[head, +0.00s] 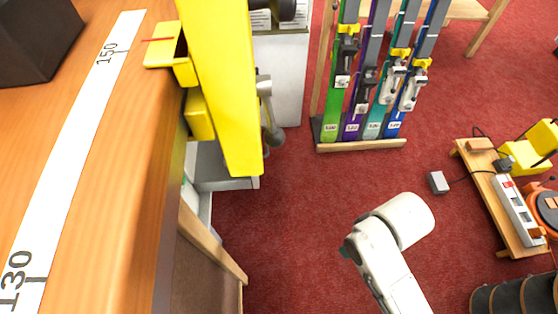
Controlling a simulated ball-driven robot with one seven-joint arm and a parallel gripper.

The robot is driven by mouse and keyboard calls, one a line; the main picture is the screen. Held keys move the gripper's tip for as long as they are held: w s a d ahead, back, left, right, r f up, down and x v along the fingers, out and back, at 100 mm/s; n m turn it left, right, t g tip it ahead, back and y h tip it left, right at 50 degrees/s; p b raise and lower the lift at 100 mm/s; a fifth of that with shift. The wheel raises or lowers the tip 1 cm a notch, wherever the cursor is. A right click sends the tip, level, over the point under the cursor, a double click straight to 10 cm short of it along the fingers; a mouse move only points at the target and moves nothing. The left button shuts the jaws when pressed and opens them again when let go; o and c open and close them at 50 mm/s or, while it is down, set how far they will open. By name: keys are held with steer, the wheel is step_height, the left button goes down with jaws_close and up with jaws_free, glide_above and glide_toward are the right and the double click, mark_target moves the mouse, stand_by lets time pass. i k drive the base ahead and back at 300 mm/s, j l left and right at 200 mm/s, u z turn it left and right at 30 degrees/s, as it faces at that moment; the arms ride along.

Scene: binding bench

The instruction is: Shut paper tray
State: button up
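No part in view is clearly the paper tray. A grey-white, box-like piece (222,170) shows low beside the bench, partly hidden under a long yellow part. It may be the tray, but I cannot tell, nor whether it stands open. A pale arm link of mine shows at the lower middle right, over the red floor and well apart from that piece. My gripper is not in view.
The wooden bench (110,130) with a white ruler strip (75,140) fills the left. The yellow part (222,80) juts along its edge. A rack of skis (365,80) stands at the back. A low wooden stand (490,190) is at right. Red floor between is clear.

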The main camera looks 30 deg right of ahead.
mark_target(211, 174)
steer(key=k+l+u, duration=0.1)
steer(key=k+l, duration=0.2)
steer(key=k, duration=0.2)
steer(key=k+l, duration=0.3)
steer(key=k, duration=0.2)
steer(key=i+j+z, duration=0.1)
steer(key=i+j, duration=0.2)
steer(key=i, duration=0.25)
steer(key=i+j+z, duration=0.15)
steer(key=i+j, duration=0.2)
steer(key=i, duration=0.2)
steer(key=i+j+z, duration=0.1)
steer(key=i+j, duration=0.3)
steer(key=i, duration=0.1)
